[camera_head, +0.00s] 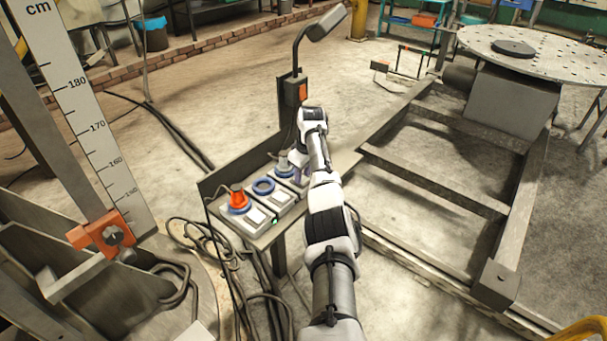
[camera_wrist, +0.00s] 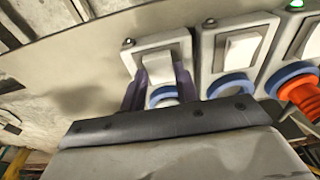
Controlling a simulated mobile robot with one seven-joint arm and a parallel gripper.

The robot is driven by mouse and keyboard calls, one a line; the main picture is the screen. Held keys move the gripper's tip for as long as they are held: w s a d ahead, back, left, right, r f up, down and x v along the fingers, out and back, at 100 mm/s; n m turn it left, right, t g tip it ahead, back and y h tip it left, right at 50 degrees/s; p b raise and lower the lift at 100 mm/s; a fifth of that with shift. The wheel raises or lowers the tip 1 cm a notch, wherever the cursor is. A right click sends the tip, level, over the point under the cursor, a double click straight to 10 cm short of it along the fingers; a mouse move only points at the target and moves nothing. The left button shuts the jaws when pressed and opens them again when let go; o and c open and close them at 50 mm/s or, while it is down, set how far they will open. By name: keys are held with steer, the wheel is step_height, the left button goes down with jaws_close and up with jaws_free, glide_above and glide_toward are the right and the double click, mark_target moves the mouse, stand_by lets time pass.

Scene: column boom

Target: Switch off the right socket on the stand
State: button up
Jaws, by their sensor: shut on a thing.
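The stand (camera_head: 222,183) holds three sockets in a row. The left socket (camera_head: 240,210) has an orange plug (camera_head: 238,197) in it and a lit green lamp. The middle socket (camera_head: 264,187) is an empty blue ring with a pale rocker. The right socket (camera_head: 284,165) is partly hidden by my arm; it is leftmost in the wrist view (camera_wrist: 137,58), with its pale rocker switch (camera_wrist: 160,69) and a dark lamp. My gripper (camera_wrist: 160,90) has its purple fingers on both sides of that switch's lower end, shut on it. Their tips are partly hidden.
A metal frame with a round perforated table (camera_head: 560,60) stands to the right. A height scale (camera_head: 95,120) with an orange clamp is on the left. Cables lie on the floor.

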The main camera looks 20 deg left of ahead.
steer(key=o, duration=1)
steer(key=shift+r, duration=0.1)
steer(key=r, duration=0.4)
steer(key=d+r, duration=0.1)
steer(key=r, duration=0.4)
steer(key=r+b, duration=0.1)
steer(key=r, duration=0.3)
steer(key=shift+s+d+r, duration=0.3)
steer(key=shift+s+d, duration=0.05)
